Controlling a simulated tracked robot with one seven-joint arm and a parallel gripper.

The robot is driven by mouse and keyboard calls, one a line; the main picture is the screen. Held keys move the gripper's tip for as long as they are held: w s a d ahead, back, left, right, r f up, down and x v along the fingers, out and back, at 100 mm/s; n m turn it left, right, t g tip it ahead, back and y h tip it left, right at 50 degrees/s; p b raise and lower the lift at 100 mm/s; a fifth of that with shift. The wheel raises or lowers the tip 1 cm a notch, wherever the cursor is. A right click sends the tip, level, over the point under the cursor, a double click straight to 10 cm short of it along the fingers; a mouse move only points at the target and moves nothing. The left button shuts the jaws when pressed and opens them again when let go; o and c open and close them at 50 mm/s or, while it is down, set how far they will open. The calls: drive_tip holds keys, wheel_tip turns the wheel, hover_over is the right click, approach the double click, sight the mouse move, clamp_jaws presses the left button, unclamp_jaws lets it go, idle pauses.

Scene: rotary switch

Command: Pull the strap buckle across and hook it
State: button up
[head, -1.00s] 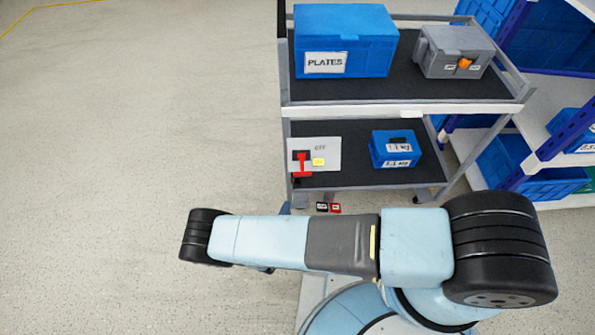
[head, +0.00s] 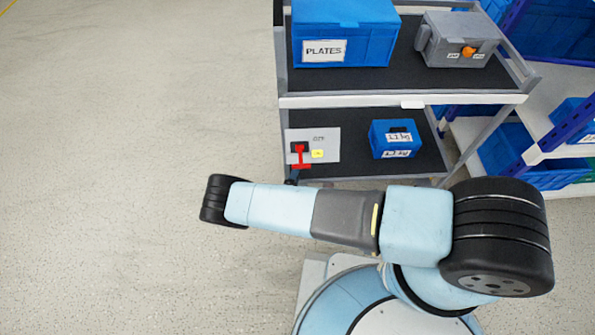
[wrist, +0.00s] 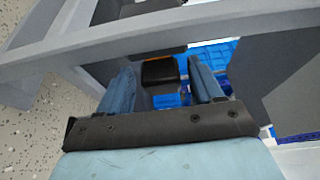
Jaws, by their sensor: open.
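No strap or buckle shows in either view. In the wrist view my gripper (wrist: 163,85) has its two blue fingers apart, with nothing held between them. A black block with an orange edge (wrist: 160,72) shows beyond the gap between the fingers; I cannot tell what it is or whether it is touched. In the head view the gripper is mostly hidden behind my arm, close to the cart's lower front left. A grey panel (head: 330,145) with a red lever (head: 300,149) and a yellow patch stands on the lower shelf. A grey box with an orange knob (head: 468,51) sits on the upper shelf.
The grey cart (head: 400,99) also carries a blue PLATES bin (head: 345,35) above and a small blue box (head: 393,139) below. A grey cart bar crosses the wrist view (wrist: 170,33). Blue-framed shelving (head: 560,130) stands at right. Floor at left is clear.

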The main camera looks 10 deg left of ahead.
drive_tip(key=shift+w+d, duration=0.2)
drive_tip(key=shift+w, duration=1)
clamp_jaws()
